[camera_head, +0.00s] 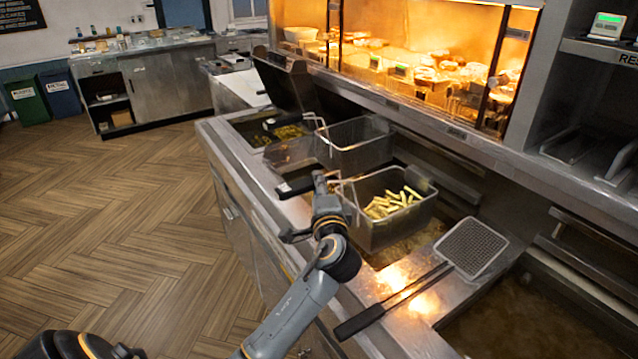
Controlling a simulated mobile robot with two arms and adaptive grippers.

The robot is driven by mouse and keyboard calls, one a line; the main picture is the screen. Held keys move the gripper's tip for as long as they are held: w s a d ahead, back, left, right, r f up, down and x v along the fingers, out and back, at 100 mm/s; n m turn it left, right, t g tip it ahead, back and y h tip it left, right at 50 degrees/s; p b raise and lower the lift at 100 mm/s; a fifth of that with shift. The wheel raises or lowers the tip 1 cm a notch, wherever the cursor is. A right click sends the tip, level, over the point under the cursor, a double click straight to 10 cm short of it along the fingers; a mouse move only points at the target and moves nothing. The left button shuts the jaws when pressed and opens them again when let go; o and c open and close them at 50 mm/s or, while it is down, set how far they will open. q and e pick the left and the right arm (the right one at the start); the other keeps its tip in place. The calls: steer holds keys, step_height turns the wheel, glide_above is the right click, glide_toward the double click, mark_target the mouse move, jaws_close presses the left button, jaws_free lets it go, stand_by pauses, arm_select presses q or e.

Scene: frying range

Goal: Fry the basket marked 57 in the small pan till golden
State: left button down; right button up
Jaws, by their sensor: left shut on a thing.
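My left gripper (321,183) is shut at the front of a wire frying basket (388,238) holding pale yellow fries (394,203). It appears to hold the basket's dark handle (297,187), though its fingers partly hide the grip. The basket is upright over a vat of brownish oil (410,245); I cannot tell how far it is above the oil. A second, seemingly empty basket (355,146) stands behind it. No mark reading 57 is legible on either basket. My right gripper is not in view.
A flat mesh skimmer (470,247) with a black handle lies across the steel counter at front right. A wide oil vat (545,315) is at lower right. Another vat (285,130) with food is farther back. A lit food warmer (420,60) is behind. The wooden floor at left is clear.

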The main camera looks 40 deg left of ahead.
arm_select(q)
step_height(320, 180, down, 12)
steer(key=b, duration=0.9)
stand_by(3.6)
step_height(320, 180, up, 17)
steer(key=p, duration=1.5)
steer(key=shift+f, duration=0.2)
